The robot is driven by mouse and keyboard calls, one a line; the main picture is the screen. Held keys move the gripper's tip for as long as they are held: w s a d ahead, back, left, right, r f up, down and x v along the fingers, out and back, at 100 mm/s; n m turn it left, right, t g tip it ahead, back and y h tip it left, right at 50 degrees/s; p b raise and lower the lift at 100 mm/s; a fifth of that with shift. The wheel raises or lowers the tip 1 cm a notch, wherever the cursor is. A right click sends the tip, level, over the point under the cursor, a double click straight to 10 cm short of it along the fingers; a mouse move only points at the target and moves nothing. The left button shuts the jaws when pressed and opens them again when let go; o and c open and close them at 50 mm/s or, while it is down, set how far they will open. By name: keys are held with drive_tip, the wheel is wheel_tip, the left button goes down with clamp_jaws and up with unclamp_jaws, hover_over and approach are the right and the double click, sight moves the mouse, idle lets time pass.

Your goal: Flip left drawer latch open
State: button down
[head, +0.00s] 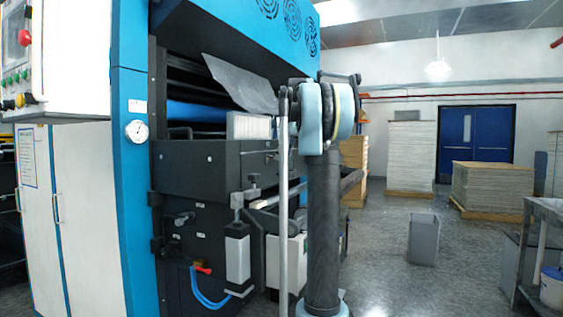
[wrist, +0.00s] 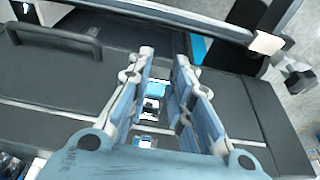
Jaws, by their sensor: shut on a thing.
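The dark drawer unit (head: 205,170) is on the front of the blue machine, with a bar handle (head: 180,132) on top. That handle also shows in the wrist view (wrist: 58,36). A dark lever fitting (head: 182,218) sits on the panel below; I cannot tell if it is the left drawer latch. My gripper (wrist: 163,57) reaches over the dark flat top in the wrist view. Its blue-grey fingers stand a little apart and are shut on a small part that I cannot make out. In the head view my arm hides the gripper.
A grey bin (head: 424,238) stands on the floor. A metal cart (head: 540,240) is at the right edge. The floor between them is open.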

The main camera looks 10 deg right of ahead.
drive_tip(key=shift+w+r+g+h, duration=0.25)
drive_tip(key=shift+r+g+h, duration=0.15)
drive_tip(key=shift+h, duration=0.2)
drive_tip(key=c, duration=1.4)
unclamp_jaws()
drive_tip(key=shift+c, duration=0.2)
drive_tip(key=shift+s+r, duration=0.1)
drive_tip(key=shift+r, duration=0.3)
wheel_tip(320, 180, up, 11)
drive_tip(key=d, duration=0.1)
drive_tip(key=shift+s+d, duration=0.25)
drive_tip(key=shift+s, duration=0.15)
